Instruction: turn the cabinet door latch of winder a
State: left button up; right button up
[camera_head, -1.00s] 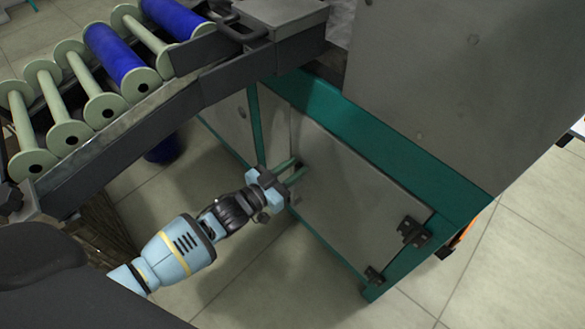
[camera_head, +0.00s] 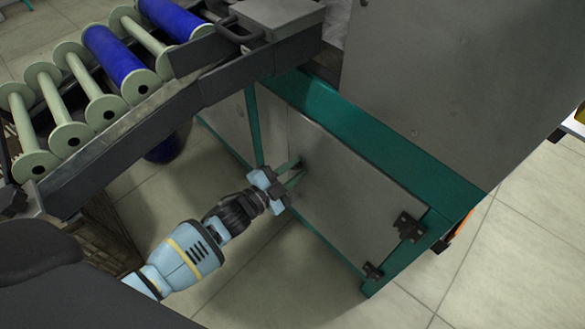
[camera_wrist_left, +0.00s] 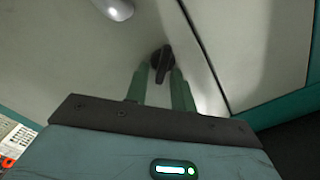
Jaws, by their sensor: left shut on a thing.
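The grey cabinet door (camera_head: 345,200) of the teal-framed winder is closed flat in its frame. Its latch (camera_wrist_left: 161,62), a small black knob with a bar, sits near the door edge beside a dark seam. My left gripper (camera_head: 298,170) reaches the door's left side, with its green fingers at the latch. In the left wrist view, the fingers (camera_wrist_left: 159,70) stand on either side of the latch and are shut on it. In the head view the fingers hide the latch. My right gripper is out of view.
Black hinges (camera_head: 409,226) are on the door's right side. A rack rail (camera_head: 150,125) with pale and blue bobbins (camera_head: 115,55) overhangs at upper left. A rounded metal piece (camera_wrist_left: 115,8) shows above the latch. Tiled floor (camera_head: 270,270) is clear before the door.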

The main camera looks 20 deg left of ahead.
pick_arm(q)
jog(key=m, duration=0.4)
jog(key=m+b, duration=0.1)
jog(key=m, duration=0.1)
jog(key=shift+d+f, duration=0.15)
jog(key=shift+f, duration=0.25)
jog(key=shift+f+m+b, duration=0.1)
jog(key=shift+m+b, duration=0.2)
jog(key=shift+m, duration=0.9)
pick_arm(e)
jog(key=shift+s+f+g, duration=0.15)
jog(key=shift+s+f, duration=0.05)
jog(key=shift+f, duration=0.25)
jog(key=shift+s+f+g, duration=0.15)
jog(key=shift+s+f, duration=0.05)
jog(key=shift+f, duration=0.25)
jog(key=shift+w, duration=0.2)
pick_arm(q)
jog(key=o, duration=0.6)
jog(key=shift+o, duration=0.2)
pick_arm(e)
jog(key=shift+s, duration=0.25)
pick_arm(q)
jog(key=shift+s, duration=0.1)
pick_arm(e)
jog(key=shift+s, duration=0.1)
